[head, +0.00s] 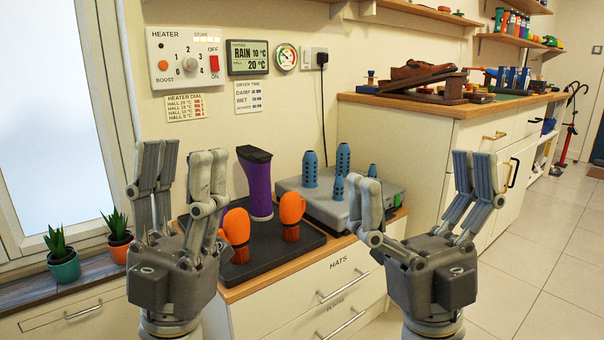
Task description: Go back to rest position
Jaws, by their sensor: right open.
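My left gripper (180,165) points upward in front of the window and wall. Its fingers are apart with nothing seen between them. My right gripper (418,185) also points upward, at the right of the low cabinet. Its fingers are spread wide and it is empty. Both grippers are held up in front of the furniture, and neither holds anything. A purple boot (259,185) stands upright on a black tray (272,262). Two orange mittens (237,229) (291,212) stand on the same tray. The left mitten is partly hidden by my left gripper.
A grey dryer (383,196) with several blue pegs stands behind the tray. The low cabinet (335,285) has drawers. A taller cabinet (432,145) with tools stands at right. Potted plants (62,262) sit on the left sill. The tiled floor (540,270) at right is clear.

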